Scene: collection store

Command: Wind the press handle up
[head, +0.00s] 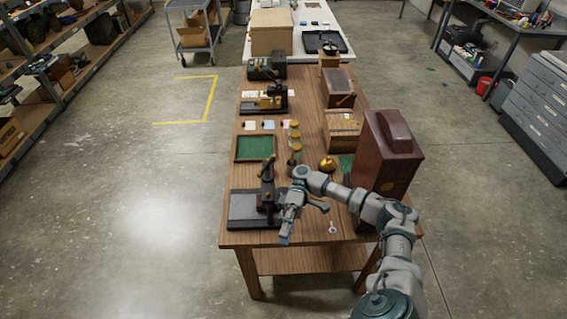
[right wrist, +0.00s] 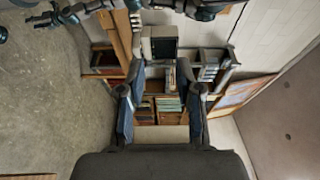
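A dark press-like device (head: 266,180) stands upright on a flat black and grey base (head: 243,208) at the near left of the wooden table. It has a dark lever or knob on top. I cannot tell the handle's exact angle. My right gripper (head: 286,236) hangs just right of this base, pointing down toward the table's near edge, apart from the handle. In the right wrist view my right gripper (right wrist: 161,78) is open, with nothing between its fingers. The press does not show clearly there.
The wooden table (head: 236,237) also carries a green-lined tray (head: 254,148), brass-topped jars (head: 294,140), a brass bell (head: 327,164), a tall dark wooden case (head: 385,150) right of my arm, and two other devices farther back. Floor to the left is clear.

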